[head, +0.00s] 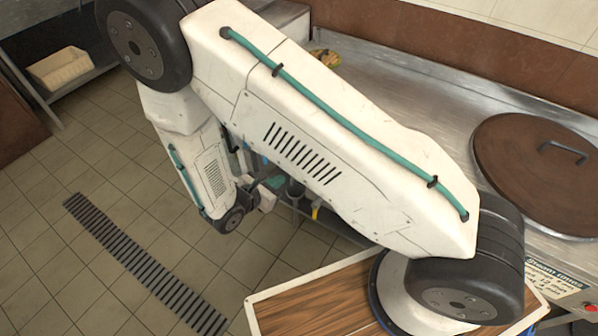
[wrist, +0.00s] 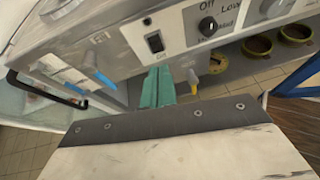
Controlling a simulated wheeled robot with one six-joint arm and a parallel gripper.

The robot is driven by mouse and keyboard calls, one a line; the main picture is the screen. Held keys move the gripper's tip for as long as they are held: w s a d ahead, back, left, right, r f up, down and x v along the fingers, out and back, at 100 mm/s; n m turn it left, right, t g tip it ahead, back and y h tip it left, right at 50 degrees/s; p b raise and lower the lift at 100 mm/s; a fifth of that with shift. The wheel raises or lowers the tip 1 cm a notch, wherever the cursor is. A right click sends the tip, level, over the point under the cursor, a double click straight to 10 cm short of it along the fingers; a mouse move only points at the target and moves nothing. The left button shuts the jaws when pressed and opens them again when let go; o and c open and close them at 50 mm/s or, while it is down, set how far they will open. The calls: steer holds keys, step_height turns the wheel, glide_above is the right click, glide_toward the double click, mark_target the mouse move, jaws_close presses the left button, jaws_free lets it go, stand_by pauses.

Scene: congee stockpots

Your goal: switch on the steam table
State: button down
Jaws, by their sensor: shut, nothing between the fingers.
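The steam table (head: 425,95) is a long metal counter running along the wall in the head view. In the wrist view its front panel (wrist: 85,38) carries a black rocker switch (wrist: 155,42) on a pale plate. A black knob (wrist: 207,26) marked "Off" and "Low" sits to the right of the switch. My gripper (wrist: 157,88) shows as teal fingers that are shut and empty, just below the switch in the picture. I see no contact with the switch. Its rocker position is too small to tell. My arm hides much of the table's front in the head view.
A black bar handle (wrist: 45,92) is at left. A brown round lid (head: 540,170) lies on the counter. A wooden board (head: 310,300) is near me. Tiled floor (head: 95,165) is open at left.

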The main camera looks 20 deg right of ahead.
steer(key=shift+n+t+y, duration=0.4)
steer(key=shift+n+t, duration=0.1)
steer(key=shift+n, duration=0.4)
steer(key=f, duration=0.2)
steer(key=a+f, duration=0.1)
steer(key=shift+s+f, duration=0.4)
steer(key=r+x, duration=0.1)
steer(key=x, duration=1.2)
steer(key=shift+w+d, duration=0.35)
steer(key=shift+d, duration=0.15)
steer(key=shift+f, duration=0.1)
